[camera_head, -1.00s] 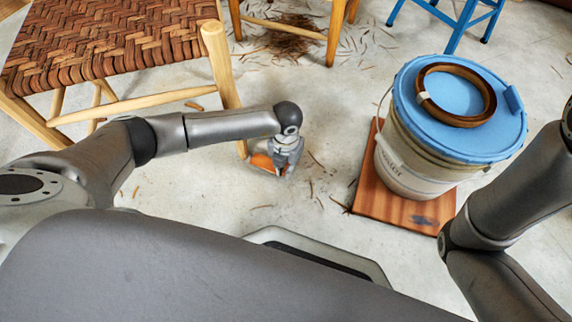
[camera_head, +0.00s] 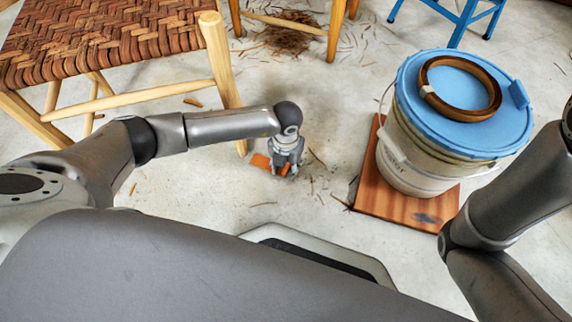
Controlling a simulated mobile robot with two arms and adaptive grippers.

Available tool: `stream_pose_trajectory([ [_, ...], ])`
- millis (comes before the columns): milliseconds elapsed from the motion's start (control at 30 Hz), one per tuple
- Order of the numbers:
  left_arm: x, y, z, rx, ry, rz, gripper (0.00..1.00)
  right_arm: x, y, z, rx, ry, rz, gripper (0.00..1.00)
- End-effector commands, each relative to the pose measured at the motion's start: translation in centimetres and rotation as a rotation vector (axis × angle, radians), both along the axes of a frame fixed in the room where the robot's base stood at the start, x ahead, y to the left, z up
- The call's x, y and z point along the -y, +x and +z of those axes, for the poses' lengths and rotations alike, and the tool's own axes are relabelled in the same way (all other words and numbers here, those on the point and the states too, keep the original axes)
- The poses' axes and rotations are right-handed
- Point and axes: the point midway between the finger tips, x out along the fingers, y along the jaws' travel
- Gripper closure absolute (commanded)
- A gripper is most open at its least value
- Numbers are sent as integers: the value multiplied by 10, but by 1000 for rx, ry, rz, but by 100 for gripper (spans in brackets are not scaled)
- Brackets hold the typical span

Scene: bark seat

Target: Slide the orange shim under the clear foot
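The orange shim (camera_head: 260,162) is a small piece low at the floor, just to the right of the near leg (camera_head: 224,75) of the woven-seat stool. That leg's foot (camera_head: 242,149) meets the floor close by, and the shim appears beside it, not under it. My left gripper (camera_head: 285,171) points down over the shim's right end, which its fingers partly hide. At this size I cannot tell whether the fingers grip the shim. My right arm (camera_head: 510,200) comes in at the right, and its gripper is out of frame.
A lidded bucket (camera_head: 418,174) stands on a wooden board (camera_head: 395,205) to the right, with a brown ring (camera_head: 436,101) on its blue lid (camera_head: 462,125). Bark scraps (camera_head: 285,38) litter the floor. Blue stool legs (camera_head: 465,22) show behind. The floor near my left gripper is mostly open.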

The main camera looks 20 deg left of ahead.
Motion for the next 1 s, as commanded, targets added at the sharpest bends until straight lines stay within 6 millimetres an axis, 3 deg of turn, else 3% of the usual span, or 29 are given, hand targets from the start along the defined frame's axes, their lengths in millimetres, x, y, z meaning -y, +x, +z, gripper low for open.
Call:
stream_pose_trajectory([
  [233, 0, 1, 21, 3, -1, 1, 63, 0, 1, 0, -2, 0, 0, 100],
  [500, 0, 1, 78, 4, -2, -1, 63, 0, 0, 0, -1, 1, 0, 100],
  [700, 0, 1, 109, 2, 0, 0, 63, 0, 0, 0, -1, 0, 0, 100],
  [1000, 0, 0, 120, 0, 0, 0, 63, 0, 0, 0, -1, 0, 0, 100],
])
